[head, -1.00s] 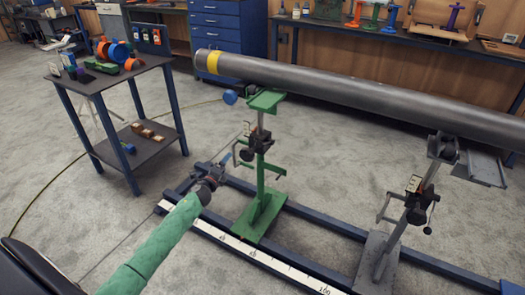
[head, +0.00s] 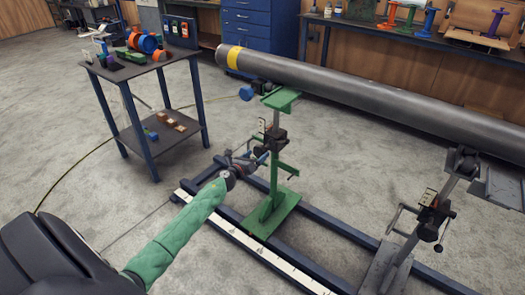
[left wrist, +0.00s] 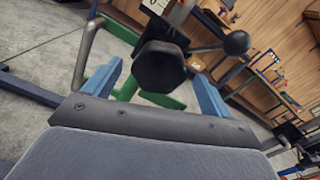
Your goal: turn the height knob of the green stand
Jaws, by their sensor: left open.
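The green stand (head: 270,213) stands on the blue rail frame, its green top plate (head: 281,99) at the pipe's left end. Its dark height mechanism (head: 276,138) is partway up the post. In the left wrist view a black faceted knob (left wrist: 158,66) faces me between the two blue fingers of my left gripper (left wrist: 157,85). The fingers are apart, one on each side of the knob, and I see no contact. In the head view my left gripper (head: 256,160) is beside the post, just below the mechanism. My right gripper is out of sight.
The steel pipe (head: 370,95) runs above the stand. A grey stand (head: 388,262) is at the right on the same rails. A small dark table (head: 135,66) with parts is at the left. In the left wrist view, a grey bent handle (left wrist: 88,50) is close left of the knob.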

